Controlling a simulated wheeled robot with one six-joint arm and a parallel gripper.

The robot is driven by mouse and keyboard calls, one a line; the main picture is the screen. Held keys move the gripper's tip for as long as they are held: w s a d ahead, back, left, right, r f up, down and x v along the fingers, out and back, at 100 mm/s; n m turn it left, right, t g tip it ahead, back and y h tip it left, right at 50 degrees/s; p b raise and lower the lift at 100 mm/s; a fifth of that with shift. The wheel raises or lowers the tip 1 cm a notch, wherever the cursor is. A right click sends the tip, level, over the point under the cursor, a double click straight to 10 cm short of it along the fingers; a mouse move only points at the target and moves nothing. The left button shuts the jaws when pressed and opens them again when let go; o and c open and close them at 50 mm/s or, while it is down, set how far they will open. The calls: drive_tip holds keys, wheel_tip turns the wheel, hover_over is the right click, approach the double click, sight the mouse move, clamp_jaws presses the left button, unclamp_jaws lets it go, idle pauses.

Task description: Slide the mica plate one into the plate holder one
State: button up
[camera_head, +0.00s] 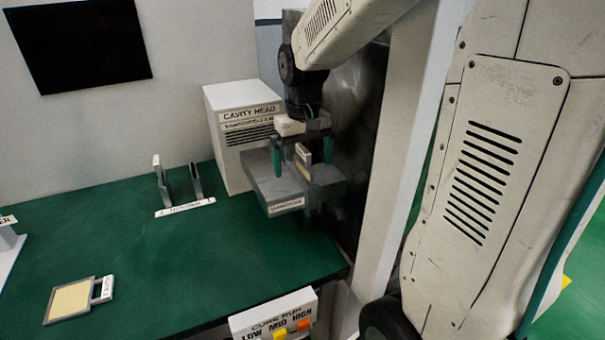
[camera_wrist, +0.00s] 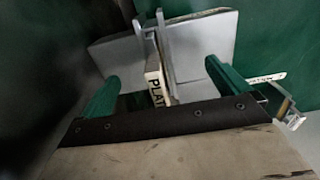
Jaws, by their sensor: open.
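A small plate with a pale label reading "PLAT…" (camera_wrist: 155,85) stands upright in a slot between grey walls (camera_wrist: 187,55) in the wrist view. Its number is not readable. In the head view its handle (camera_head: 303,157) rises from the grey block (camera_head: 279,190) in front of the cavity head. My gripper (camera_head: 303,167) is open, one green finger on each side of the handle, with gaps visible. The open fingers also show in the wrist view (camera_wrist: 162,72). The plate's lower part is hidden in the block.
The white cavity head box (camera_head: 243,125) stands behind the block. A two-upright holder (camera_head: 164,184) stands on the green table (camera_head: 180,270). A framed tan plate with a handle (camera_head: 70,301) lies flat at front left. A button panel (camera_head: 275,322) is at the front edge. The table's middle is clear.

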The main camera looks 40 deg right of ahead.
clamp_jaws()
idle(0.4)
drive_tip(key=shift+r, duration=0.1)
drive_tip(key=shift+r, duration=2.95)
